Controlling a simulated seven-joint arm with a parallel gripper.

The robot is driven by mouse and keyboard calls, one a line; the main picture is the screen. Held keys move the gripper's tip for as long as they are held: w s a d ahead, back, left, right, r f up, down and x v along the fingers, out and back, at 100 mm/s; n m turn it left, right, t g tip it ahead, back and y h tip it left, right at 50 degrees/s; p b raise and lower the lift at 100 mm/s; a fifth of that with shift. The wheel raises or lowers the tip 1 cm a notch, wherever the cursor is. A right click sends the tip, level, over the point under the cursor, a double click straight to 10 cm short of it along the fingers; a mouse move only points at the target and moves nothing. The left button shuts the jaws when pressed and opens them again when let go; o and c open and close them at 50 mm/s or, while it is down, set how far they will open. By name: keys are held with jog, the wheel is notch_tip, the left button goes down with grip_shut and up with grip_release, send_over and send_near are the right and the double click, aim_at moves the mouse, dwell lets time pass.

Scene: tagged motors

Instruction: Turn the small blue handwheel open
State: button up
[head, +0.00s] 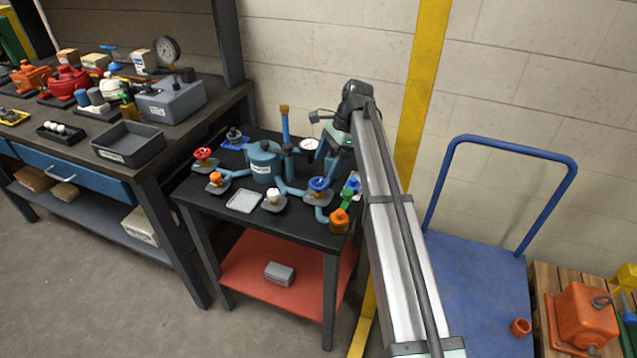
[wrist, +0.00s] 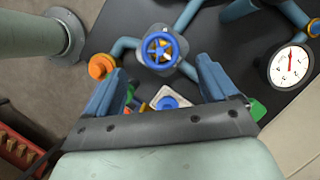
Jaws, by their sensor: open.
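The small blue handwheel (head: 319,184) sits on a pipe stub at the front right of the dark table in the head view. My gripper (head: 327,170) hangs above and close to the wheel. In the wrist view my gripper (wrist: 156,72) is open, its two blue fingers wide apart and empty. The fingers do not appear to touch the wheel; the exact height gap cannot be told.
An orange knob (wrist: 101,66) is left of the wheel, and a dial gauge (wrist: 290,65) is at the right. A white-and-blue part (wrist: 168,102) lies between the fingers in view. A blue tank (head: 264,162), red handwheel (head: 203,154) and grey tray (head: 244,201) share the table.

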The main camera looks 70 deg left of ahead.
aim_at(319, 182)
jog(key=x, duration=0.7)
jog(key=shift+s+f, duration=0.15)
jog(key=shift+f, duration=0.15)
jog(key=c, duration=1)
